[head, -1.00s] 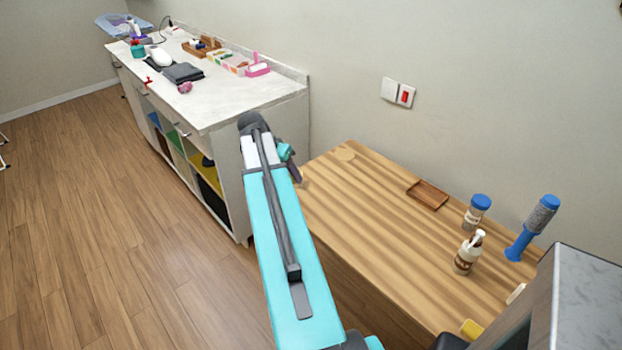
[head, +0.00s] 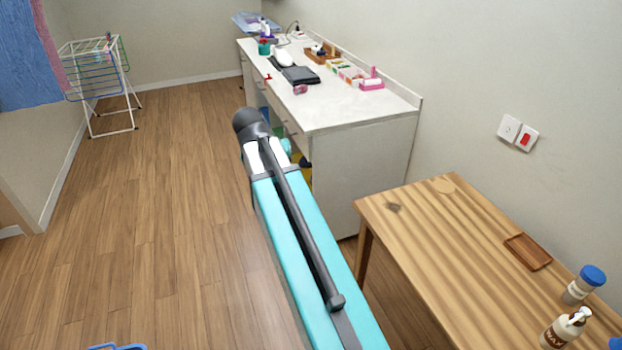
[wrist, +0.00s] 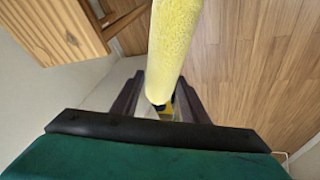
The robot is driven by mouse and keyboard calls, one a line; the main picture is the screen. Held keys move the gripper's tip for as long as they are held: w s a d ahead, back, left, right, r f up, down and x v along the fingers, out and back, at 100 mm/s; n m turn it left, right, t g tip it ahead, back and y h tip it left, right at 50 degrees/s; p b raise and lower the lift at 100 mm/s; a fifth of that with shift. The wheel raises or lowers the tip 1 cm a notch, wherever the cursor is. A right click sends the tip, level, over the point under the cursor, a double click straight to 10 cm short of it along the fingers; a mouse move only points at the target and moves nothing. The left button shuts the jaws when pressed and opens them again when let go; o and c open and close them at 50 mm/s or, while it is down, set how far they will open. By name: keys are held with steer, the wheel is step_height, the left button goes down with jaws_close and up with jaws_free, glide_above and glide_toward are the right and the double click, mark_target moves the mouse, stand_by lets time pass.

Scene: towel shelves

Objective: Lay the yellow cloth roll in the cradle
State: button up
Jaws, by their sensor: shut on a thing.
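The yellow cloth roll (wrist: 174,45) shows in the wrist view. It runs from the top edge down between the two dark fingers of my gripper (wrist: 160,98), which is shut on it. The roll is off the wooden table, with floor visible beside it. In the head view my turquoise arm hides the gripper and the roll. I cannot make out a cradle for certain in either view.
The wooden table (head: 430,230) at right bears a small brown tray (head: 527,251), a blue-lidded jar (head: 584,285) and a pump bottle (head: 566,328). A white counter (head: 345,110) holds several items. A drying rack (head: 97,75) stands far left. Open floor lies at left.

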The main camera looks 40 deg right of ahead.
steer(key=w+a+r+n+t, duration=0.1)
steer(key=a+r+n, duration=0.2)
steer(key=a, duration=0.8)
steer(key=a+r+n+t+y, duration=0.1)
steer(key=a+r+n, duration=0.2)
steer(key=a, duration=0.8)
steer(key=shift+w+a+n+t+y, duration=0.25)
steer(key=shift+w+n+t+y, duration=0.05)
steer(key=shift+w+n, duration=0.1)
